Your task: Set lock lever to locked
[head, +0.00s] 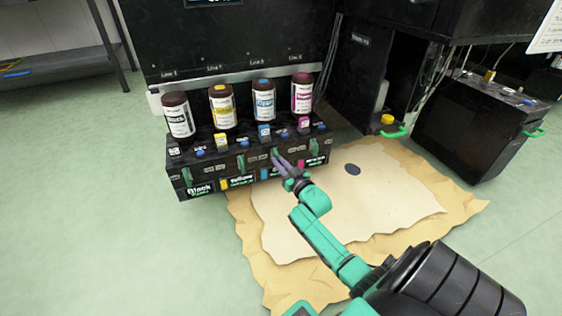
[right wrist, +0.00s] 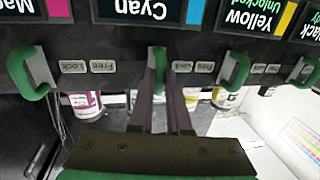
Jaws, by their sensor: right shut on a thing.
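A black ink unit (head: 212,165) has a row of green lock levers on its front. My right gripper (head: 279,157) is shut on the cyan line's lever (right wrist: 159,72), which stands about vertical between small "Lock" and "Free" labels. The Cyan sign (right wrist: 140,10) shows upside down in the right wrist view; its lower status text is cut off. The yellow lever (right wrist: 235,70), black lever (right wrist: 304,70) and magenta lever (right wrist: 36,78) stand apart from the fingers. The Yellow sign (right wrist: 248,18) reads "Unlocked". My left gripper is not in view.
Several ink bottles stand on the unit, including a cyan bottle (head: 263,98) and a magenta bottle (head: 301,93). Stained brown paper (head: 350,205) lies on the floor below my right arm. A black cabinet (head: 475,125) stands at the right. The green floor at left is clear.

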